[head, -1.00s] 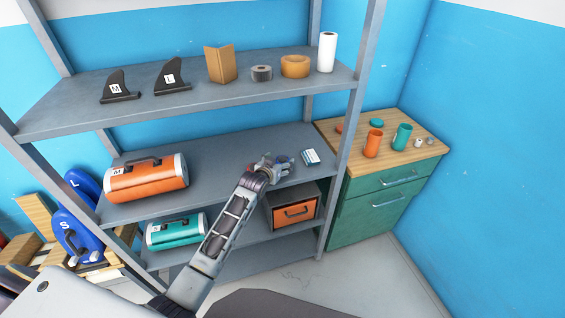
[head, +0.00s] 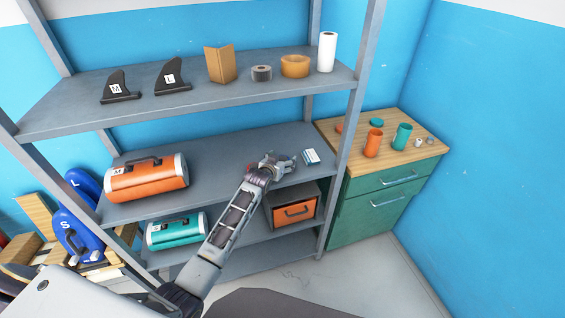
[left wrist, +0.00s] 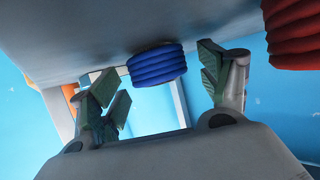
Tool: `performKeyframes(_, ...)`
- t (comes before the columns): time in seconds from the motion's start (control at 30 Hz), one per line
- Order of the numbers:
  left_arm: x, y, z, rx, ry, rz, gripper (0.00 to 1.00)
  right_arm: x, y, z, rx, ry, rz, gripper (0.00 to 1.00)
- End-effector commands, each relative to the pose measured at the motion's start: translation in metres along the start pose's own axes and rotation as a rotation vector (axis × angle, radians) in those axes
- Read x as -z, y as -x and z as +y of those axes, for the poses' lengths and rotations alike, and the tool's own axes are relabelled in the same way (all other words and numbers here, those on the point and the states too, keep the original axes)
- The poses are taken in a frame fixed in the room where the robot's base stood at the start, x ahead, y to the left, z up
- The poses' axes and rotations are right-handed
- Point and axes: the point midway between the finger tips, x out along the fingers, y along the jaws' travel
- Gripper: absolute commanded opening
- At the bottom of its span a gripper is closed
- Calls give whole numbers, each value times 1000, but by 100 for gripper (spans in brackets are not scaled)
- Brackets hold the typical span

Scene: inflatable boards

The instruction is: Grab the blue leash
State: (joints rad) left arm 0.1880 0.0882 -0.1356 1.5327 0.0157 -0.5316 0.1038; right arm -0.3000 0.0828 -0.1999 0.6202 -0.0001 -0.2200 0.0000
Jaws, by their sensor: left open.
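A blue coiled leash (left wrist: 157,66) shows in the left wrist view, resting on the grey shelf surface, which is at the top of that picture. My left gripper (left wrist: 160,82) is open, with one finger on each side of the coil in the picture. Gaps show between the coil and both fingers, and I cannot tell whether the coil is between the fingertips or just beyond them. In the head view my left gripper (head: 279,163) is over the right part of the middle shelf (head: 225,152) and hides the leash. My right gripper is not in view.
An orange roll bag (head: 146,179) lies at the shelf's left.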

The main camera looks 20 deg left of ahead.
Motion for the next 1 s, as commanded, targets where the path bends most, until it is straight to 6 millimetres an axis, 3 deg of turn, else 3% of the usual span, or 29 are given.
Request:
performKeyframes(0.07,0,0,0,0,0,0,72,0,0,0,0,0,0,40)
performKeyframes(0.4,0,0,0,0,0,0,28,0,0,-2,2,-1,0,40)
performKeyframes(0.77,3,1,0,0,0,1,27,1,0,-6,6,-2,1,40)
performKeyframes(1.0,21,8,0,0,-1,4,27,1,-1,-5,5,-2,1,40)
